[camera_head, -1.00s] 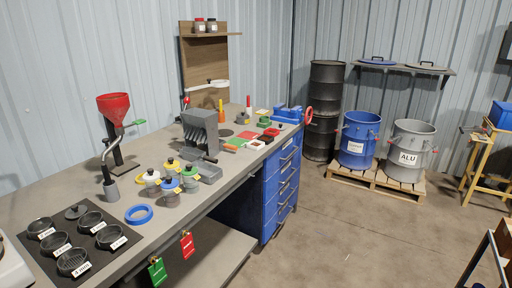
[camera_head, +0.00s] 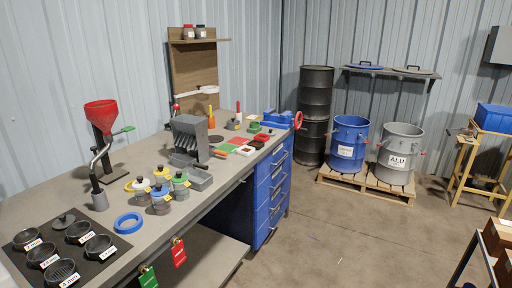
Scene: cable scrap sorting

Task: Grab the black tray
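A flat black tray or mat (camera_head: 61,241) lies on the near left end of the grey workbench, with several round black dishes bearing white labels and a dark lid on it. Small shallow trays lie together farther along the bench, including a red-rimmed one with a dark inside (camera_head: 246,151). A small dark tray (camera_head: 256,144) seems to lie just behind it. I cannot tell which of these is the black tray. Neither of my grippers is in view.
Blue (camera_head: 349,145) and grey (camera_head: 399,153) drums stand on a pallet. The floor in front is clear.

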